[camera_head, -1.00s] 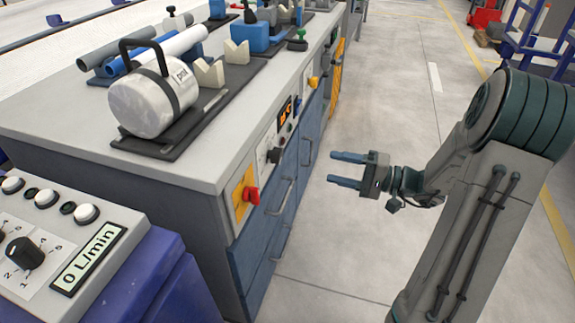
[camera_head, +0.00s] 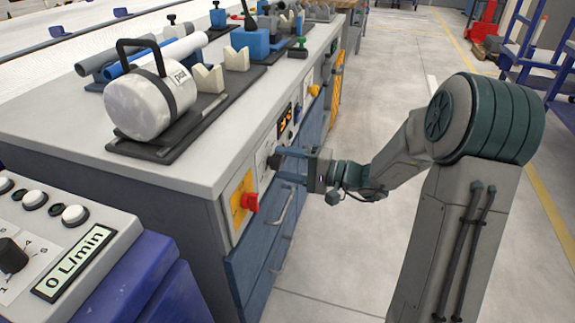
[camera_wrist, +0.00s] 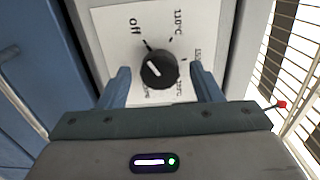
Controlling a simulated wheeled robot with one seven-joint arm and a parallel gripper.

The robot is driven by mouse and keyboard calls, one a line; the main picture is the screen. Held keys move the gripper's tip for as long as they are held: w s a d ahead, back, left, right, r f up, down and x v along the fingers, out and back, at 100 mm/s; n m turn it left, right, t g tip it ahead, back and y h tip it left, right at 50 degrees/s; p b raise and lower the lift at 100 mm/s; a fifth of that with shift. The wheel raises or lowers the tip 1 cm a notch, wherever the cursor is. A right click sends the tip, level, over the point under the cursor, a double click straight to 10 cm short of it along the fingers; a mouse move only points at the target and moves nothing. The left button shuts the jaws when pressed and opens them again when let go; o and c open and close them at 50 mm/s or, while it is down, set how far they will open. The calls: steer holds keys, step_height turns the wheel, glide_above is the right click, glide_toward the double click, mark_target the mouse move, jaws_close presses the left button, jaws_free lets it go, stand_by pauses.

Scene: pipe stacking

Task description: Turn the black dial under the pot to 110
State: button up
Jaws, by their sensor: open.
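The black dial (camera_wrist: 160,70) sits on a white plate (camera_wrist: 115,25) in the wrist view. Its white mark points up and to the left, toward the "off" label. The 110°C label is on the upper right of the dial. My gripper (camera_wrist: 161,78) is open, with one blue finger on each side of the dial; I cannot tell whether either touches it. In the head view the dial (camera_head: 273,161) is on the front of the bench, at the tips of my gripper (camera_head: 279,163). The white pot (camera_head: 140,105) with a black handle lies on its side on the bench top above.
A red switch (camera_head: 250,202) on a yellow plate is on the bench front, nearer the camera. An orange digital display (camera_head: 285,118) is just beyond the dial. Blue drawers (camera_head: 262,255) with handles are below. The floor (camera_head: 345,250) to the right is clear.

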steer(key=c, duration=1)
steer(key=shift+r+m+p, duration=0.1)
steer(key=shift+m+p, duration=0.2)
steer(key=shift+p, duration=0.05)
steer(key=m+p, duration=0.2)
steer(key=shift+r+m+p, duration=0.1)
steer(key=shift+m+p, duration=0.3)
steer(key=m+p, duration=0.3)
steer(key=shift+m+p, duration=0.3)
steer(key=shift+p, duration=0.05)
steer(key=m+p, duration=0.3)
steer(key=shift+m+p, duration=0.85)
steer(key=shift+m, duration=0.05)
steer(key=shift+f, duration=0.25)
